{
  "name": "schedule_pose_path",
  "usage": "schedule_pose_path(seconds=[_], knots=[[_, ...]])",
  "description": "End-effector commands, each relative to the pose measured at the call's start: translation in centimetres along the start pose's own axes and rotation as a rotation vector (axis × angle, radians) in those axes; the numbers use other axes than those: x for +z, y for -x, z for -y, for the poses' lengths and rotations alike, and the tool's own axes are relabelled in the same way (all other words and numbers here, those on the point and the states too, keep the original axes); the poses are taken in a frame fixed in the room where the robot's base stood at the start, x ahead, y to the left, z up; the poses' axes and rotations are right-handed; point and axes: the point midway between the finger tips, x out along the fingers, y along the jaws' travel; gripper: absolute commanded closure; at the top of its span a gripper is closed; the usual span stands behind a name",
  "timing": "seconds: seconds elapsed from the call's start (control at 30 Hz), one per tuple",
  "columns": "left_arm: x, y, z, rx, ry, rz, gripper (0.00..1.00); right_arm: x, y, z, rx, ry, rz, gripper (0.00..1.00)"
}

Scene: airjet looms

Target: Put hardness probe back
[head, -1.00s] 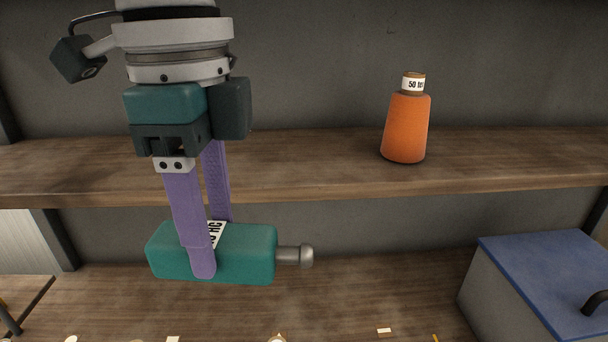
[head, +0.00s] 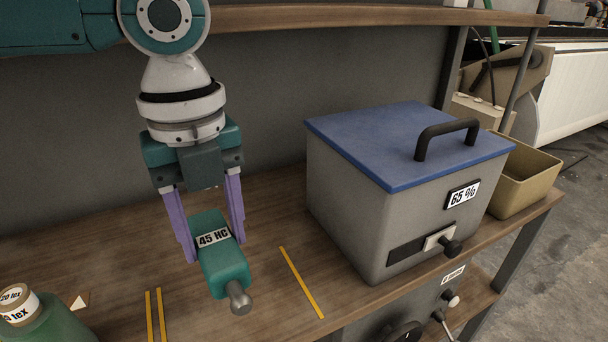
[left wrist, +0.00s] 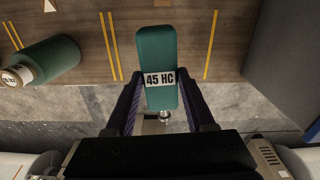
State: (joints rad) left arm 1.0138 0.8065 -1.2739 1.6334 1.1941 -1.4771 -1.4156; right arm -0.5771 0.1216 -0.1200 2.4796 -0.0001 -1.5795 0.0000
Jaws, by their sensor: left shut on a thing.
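The hardness probe (head: 221,262) is a teal block with a "45 HC" label and a grey rounded metal tip. My left gripper (head: 217,240) has its purple fingers on both sides of the probe and is shut on it, over the wooden shelf (head: 270,215). The tip points toward the front edge. In the left wrist view the probe (left wrist: 157,55) lies between the fingers, label facing the camera. I cannot tell whether the probe touches the shelf. Yellow strips (head: 301,283) mark the shelf on both sides of the probe. My right gripper is not in view.
A grey box with a blue lid (head: 400,145), labelled 65 %, stands to the right. A tan bin (head: 525,180) is beyond it. An upper shelf edge (head: 330,16) runs behind my arm.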

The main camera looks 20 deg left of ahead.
Motion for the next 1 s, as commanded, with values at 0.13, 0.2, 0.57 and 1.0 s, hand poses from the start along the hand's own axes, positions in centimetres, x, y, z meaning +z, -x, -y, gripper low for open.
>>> schedule_pose_path(seconds=[0.13,0.2,0.57,1.0], knots=[[0.0,0.1,0.0,-0.001,0.001,0.0,1.0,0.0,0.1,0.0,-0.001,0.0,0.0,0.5],[0.0,0.1,0.0,-0.001,0.002,0.0,1.0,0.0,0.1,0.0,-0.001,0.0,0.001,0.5],[0.0,-0.9,0.0,-0.001,0.002,0.0,1.0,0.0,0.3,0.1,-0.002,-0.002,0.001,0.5],[0.0,-5.3,0.0,0.0,0.001,-0.001,1.0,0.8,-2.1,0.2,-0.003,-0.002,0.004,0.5]])
